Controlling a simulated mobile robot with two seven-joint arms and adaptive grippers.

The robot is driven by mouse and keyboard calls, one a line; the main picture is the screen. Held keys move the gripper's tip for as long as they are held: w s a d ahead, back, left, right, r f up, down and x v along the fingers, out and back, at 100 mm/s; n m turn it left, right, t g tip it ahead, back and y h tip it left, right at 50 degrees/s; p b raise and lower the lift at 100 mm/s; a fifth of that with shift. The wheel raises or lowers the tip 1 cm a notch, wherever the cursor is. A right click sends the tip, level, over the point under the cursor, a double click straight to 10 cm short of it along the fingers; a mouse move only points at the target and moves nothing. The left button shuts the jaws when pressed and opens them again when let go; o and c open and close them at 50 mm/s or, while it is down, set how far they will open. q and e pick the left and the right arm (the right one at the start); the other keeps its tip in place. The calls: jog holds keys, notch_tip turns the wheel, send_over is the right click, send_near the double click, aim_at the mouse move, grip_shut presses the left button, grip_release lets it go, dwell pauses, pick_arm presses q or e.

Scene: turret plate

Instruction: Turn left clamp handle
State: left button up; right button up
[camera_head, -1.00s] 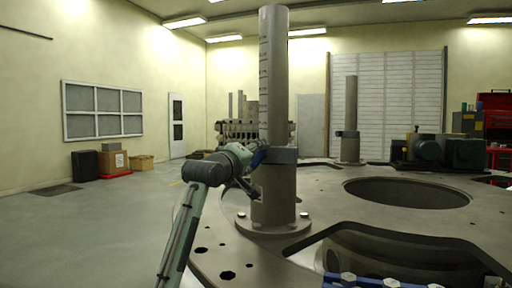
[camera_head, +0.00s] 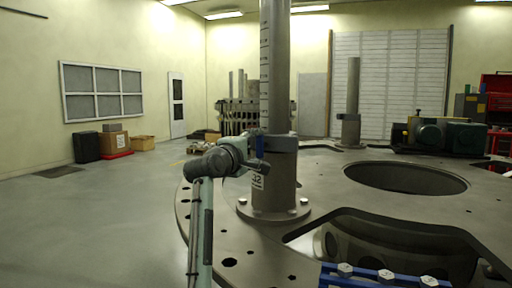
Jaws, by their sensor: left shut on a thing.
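A grey clamp collar (camera_head: 284,144) wraps around the tall graduated post (camera_head: 275,60) that stands on the turret plate. My left gripper (camera_head: 254,152) is at the collar's left and is shut on the handle. Its fingers are small in the picture and partly blend with the handle. My right gripper is not in view.
The large round plate (camera_head: 340,205) has a round opening (camera_head: 405,178) and a cut-out at the front. A blue bar with bolts (camera_head: 384,276) lies at the front edge. A second post (camera_head: 352,105) and green motors (camera_head: 450,136) stand behind. Floor at left is open.

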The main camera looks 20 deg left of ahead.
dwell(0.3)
pick_arm(q)
jog(key=o, duration=1.2)
jog(key=shift+c, duration=0.2)
jog(key=shift+s, duration=0.1)
jog(key=s+a, duration=0.1)
jog(key=s, duration=1)
jog(key=shift+s, duration=0.35)
jog(key=shift+a, duration=0.1)
jog(key=w+d, duration=0.1)
jog(key=w, duration=1.1)
jog(key=shift+d, duration=0.1)
